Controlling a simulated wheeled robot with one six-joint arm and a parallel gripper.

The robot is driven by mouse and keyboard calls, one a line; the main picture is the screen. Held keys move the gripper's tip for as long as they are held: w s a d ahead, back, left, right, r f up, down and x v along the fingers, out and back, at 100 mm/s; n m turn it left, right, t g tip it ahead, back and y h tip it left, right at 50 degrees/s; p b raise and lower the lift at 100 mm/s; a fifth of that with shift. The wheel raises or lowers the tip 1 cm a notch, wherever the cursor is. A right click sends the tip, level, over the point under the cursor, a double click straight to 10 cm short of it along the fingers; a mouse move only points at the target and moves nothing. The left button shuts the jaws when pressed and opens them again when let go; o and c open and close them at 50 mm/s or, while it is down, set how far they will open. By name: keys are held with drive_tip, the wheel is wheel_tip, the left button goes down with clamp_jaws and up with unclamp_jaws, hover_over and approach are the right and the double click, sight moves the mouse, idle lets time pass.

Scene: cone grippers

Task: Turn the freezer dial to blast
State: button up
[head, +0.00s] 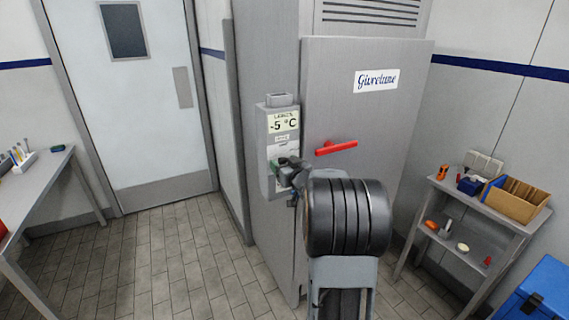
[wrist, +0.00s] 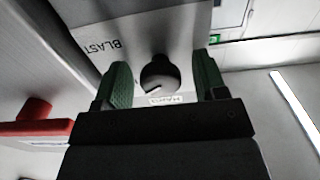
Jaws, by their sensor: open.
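The freezer (head: 335,95) is a grey cabinet with a "Givrelune" label. Its control panel (head: 283,122) is on the front, left of the door, with a display reading -5 °C. In the wrist view the dark round dial (wrist: 160,74) sits on the panel with a light pointer line. The word BLAST (wrist: 103,47) is printed beside it, to the left in that view. My gripper (wrist: 160,85) is open, with a green finger on each side of the dial; contact cannot be told. In the head view my gripper (head: 280,167) is at the lower panel and hides the dial.
A red door handle (head: 336,147) sticks out right of the panel, close to my arm; it also shows in the wrist view (wrist: 36,127). A shelf table (head: 490,208) with a cardboard box stands at right, a blue cooler (head: 540,290) below. Tiled floor at left is free.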

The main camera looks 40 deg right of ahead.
drive_tip(key=shift+w, duration=0.15)
drive_tip(key=c, duration=0.9)
drive_tip(key=shift+m+p, duration=0.3)
drive_tip(key=shift+r+m+p, duration=0.1)
drive_tip(key=shift+m+p, duration=0.6)
drive_tip(key=shift+m, duration=0.3)
drive_tip(key=m+p, duration=0.2)
drive_tip(key=m, duration=0.1)
drive_tip(key=shift+m, duration=0.4)
drive_tip(key=m+p, duration=0.2)
drive_tip(key=m, duration=0.3)
drive_tip(key=shift+m+p, duration=0.3)
drive_tip(key=shift+m, duration=0.1)
